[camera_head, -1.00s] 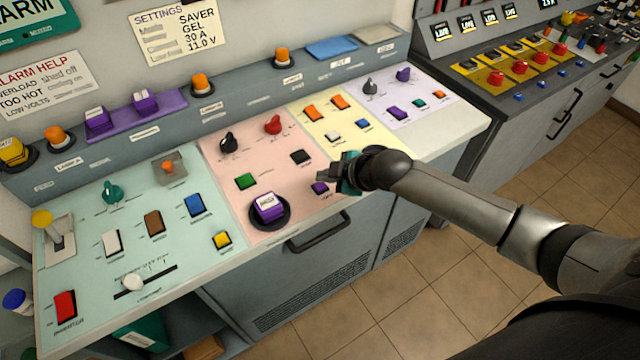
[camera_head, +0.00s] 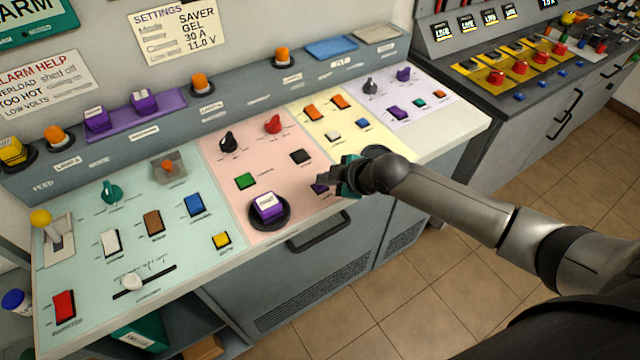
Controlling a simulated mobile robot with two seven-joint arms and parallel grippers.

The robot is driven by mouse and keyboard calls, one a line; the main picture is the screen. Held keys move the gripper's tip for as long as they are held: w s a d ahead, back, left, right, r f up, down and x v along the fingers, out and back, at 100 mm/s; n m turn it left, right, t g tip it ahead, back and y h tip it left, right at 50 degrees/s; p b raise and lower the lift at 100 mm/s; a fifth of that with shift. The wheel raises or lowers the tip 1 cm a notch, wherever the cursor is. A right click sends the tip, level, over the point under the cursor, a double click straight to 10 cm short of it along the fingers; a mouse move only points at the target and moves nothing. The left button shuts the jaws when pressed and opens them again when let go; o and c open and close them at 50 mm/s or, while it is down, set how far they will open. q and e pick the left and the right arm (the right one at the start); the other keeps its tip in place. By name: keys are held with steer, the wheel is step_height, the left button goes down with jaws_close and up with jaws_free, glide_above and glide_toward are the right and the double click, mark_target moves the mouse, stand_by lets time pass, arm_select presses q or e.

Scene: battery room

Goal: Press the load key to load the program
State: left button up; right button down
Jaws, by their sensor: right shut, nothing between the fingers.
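My right gripper (camera_head: 328,181) is shut and empty. Its fingertips are at a small purple key (camera_head: 318,189) on the pink panel (camera_head: 270,165), covering much of it. I cannot tell whether they touch it or whether it is pushed down. The small key labels are too small to read, so I cannot confirm which is the load key. Left of the fingertips, a larger purple key (camera_head: 266,205) with a white label sits in a round black base. A green key (camera_head: 245,181) and a black key (camera_head: 301,157) are also on the pink panel. My left gripper is out of view.
Black (camera_head: 228,142) and red (camera_head: 272,124) knobs stand behind the keys. A yellow panel (camera_head: 347,148) with orange, white and blue keys lies to the right. A teal panel (camera_head: 90,270) with a lever and slider lies left. A dark handle (camera_head: 318,234) juts below the front edge.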

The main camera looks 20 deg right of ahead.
mark_target(325, 188)
steer(key=shift+f, duration=0.4)
steer(key=shift+r, duration=0.1)
stand_by(0.4)
steer(key=shift+r+p, duration=0.8)
steer(key=shift+p, duration=0.05)
steer(key=shift+r, duration=0.1)
step_height(325, 188, up, 5)
steer(key=p, duration=0.5)
stand_by(0.5)
